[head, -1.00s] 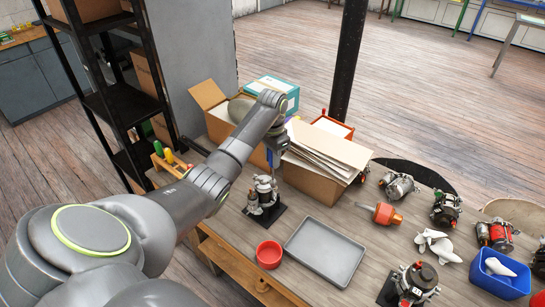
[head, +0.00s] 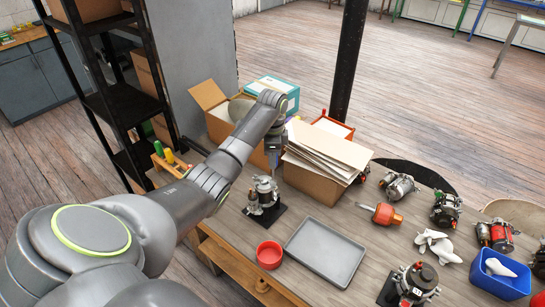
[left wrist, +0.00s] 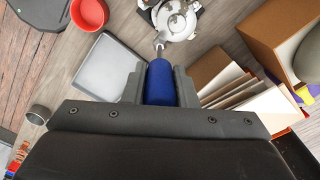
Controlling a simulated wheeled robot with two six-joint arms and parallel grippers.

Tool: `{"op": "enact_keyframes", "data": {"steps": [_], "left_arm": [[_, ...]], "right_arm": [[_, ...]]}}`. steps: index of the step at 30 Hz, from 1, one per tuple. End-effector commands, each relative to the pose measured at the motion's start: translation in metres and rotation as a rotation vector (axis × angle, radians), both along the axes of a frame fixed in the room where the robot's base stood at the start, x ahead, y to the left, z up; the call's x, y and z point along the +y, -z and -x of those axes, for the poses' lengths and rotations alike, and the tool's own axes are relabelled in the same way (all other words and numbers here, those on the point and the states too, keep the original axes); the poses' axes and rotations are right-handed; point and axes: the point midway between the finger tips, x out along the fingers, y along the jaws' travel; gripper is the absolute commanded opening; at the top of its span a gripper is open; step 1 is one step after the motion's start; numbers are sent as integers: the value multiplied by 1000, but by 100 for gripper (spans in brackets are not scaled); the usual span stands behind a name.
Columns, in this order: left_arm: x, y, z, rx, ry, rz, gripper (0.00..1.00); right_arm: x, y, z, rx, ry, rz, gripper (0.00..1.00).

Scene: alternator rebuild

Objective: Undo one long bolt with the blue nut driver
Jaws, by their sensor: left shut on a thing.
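My left gripper (left wrist: 159,88) is shut on the blue handle of the nut driver (left wrist: 160,84). In the left wrist view the driver's metal shaft points away from the gripper toward the alternator (left wrist: 178,18). In the head view this alternator (head: 264,193) stands on a black base on the bench, and the gripper (head: 273,150) is above it with the driver pointing down. The shaft end is close to the alternator's top; I cannot tell whether it touches a bolt. The long bolts are too small to make out. My right gripper is not in view.
A red bowl (head: 269,255) and a grey tray (head: 288,243) are in front of the alternator. A box of papers (head: 310,182) stands close on its right. An orange-handled tool (head: 385,214), several other alternators and a blue bin (head: 482,277) lie farther right.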

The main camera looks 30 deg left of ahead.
Motion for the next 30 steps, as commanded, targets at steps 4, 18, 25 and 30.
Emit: {"op": "enact_keyframes", "data": {"steps": [4,18,25,30], "left_arm": [[0,2,0,-1,-1,-1,3],[0,8,0,0,-2,0,3],[0,12,0,0,-2,0,3],[0,12,0,0,-2,0,3]], "right_arm": [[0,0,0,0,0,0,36],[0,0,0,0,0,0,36],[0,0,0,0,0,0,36],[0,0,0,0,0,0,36]]}}
